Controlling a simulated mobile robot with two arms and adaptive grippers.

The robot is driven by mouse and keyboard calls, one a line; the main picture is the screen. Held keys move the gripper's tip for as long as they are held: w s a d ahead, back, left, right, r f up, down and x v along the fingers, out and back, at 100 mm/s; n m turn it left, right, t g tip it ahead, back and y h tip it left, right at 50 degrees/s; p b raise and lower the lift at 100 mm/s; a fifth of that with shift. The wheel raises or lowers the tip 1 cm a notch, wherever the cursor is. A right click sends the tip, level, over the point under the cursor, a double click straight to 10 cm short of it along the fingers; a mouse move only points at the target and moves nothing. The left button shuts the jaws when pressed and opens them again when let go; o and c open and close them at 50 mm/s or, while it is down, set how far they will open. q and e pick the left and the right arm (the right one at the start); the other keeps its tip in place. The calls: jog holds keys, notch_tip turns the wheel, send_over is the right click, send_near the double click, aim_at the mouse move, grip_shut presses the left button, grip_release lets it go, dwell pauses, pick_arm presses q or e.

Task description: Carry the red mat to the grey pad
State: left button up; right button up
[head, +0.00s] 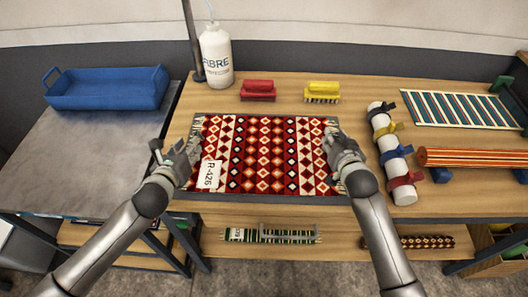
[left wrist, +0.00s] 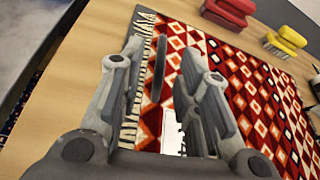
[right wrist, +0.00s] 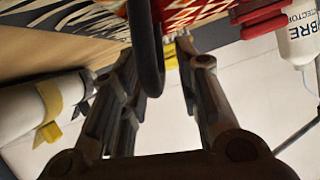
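The red mat (head: 265,150), patterned with diamonds and carrying a white R-426 tag (head: 210,174), lies flat on the wooden table. A dark grey border, likely the grey pad (head: 275,199), shows along its near edge; the mat hides the rest. My left gripper (head: 188,150) is at the mat's left fringe, its fingers apart in the left wrist view (left wrist: 163,60). My right gripper (head: 336,145) is at the right fringe, its fingers apart in the right wrist view (right wrist: 158,55). A dark bar (left wrist: 160,68) shows between the left fingers and a dark loop (right wrist: 146,50) at the right ones.
A red brush (head: 258,90), a yellow brush (head: 322,92) and a white bottle (head: 216,55) stand behind the mat. A strapped white roll (head: 394,155) lies close to my right gripper. A blue tray (head: 107,88) sits on the grey side table (head: 85,150), whose front is clear.

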pick_arm(q)
jog(key=v, duration=0.7)
jog(key=shift+s, duration=0.35)
pick_arm(e)
jog(key=v, duration=1.2)
pick_arm(q)
jog(key=shift+a+r, duration=0.1)
pick_arm(e)
jog(key=shift+s+f, duration=0.1)
